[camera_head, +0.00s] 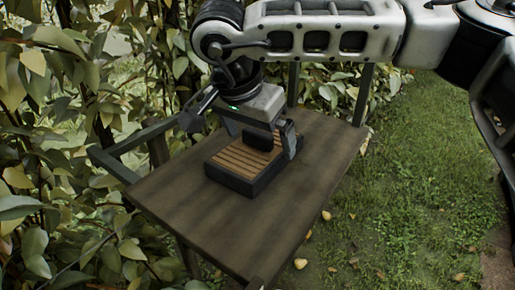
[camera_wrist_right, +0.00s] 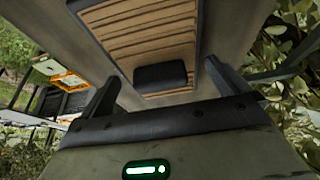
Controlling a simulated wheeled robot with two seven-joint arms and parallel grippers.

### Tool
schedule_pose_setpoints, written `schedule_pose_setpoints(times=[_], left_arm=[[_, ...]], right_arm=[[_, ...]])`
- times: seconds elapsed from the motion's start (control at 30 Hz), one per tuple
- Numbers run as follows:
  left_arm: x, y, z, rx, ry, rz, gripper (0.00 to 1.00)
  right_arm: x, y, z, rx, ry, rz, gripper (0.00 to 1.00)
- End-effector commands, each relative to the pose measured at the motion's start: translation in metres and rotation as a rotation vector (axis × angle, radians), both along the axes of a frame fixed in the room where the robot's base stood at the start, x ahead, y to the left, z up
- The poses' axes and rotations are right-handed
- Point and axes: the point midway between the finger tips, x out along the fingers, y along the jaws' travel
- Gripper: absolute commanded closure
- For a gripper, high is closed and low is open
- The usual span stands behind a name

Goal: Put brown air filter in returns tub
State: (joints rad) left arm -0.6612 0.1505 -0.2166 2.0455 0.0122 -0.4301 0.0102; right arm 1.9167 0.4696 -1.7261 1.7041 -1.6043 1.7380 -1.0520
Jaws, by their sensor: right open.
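The brown air filter (camera_head: 232,160) lies flat on the dark tabletop, with tan pleats in a black frame. It also shows in the right wrist view (camera_wrist_right: 140,35). A small black block (camera_wrist_right: 160,77) shows over the pleats near one edge; I cannot tell whether it is fixed to the filter. My right gripper (camera_head: 259,143) points down at the filter, its open fingers on either side of the black block. I cannot tell whether they touch the filter. My left gripper is not in view. I cannot identify the returns tub in either view.
The table (camera_head: 200,222) is otherwise bare, with a rail (camera_head: 130,155) at its left side. Leafy hedge presses in on the left and behind. Fallen pears (camera_head: 300,263) lie on the grass. An orange-edged object (camera_wrist_right: 70,82) stands off to the left in the right wrist view.

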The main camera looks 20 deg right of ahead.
Motion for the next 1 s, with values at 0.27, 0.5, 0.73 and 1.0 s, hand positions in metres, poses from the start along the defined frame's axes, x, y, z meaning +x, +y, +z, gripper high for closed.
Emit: schedule_pose_setpoints(times=[0.27,0.5,0.73,1.0], left_arm=[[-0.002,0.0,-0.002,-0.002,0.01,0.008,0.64],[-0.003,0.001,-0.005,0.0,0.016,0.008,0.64],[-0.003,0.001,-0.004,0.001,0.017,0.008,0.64],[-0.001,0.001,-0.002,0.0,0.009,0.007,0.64]], right_arm=[[0.005,-0.007,-0.02,0.001,0.0,0.0,0.0],[0.005,-0.007,-0.02,0.001,0.0,0.0,0.25],[0.005,-0.007,-0.019,0.001,-0.001,-0.001,0.4],[0.006,-0.006,-0.011,0.001,-0.003,-0.002,0.4]])
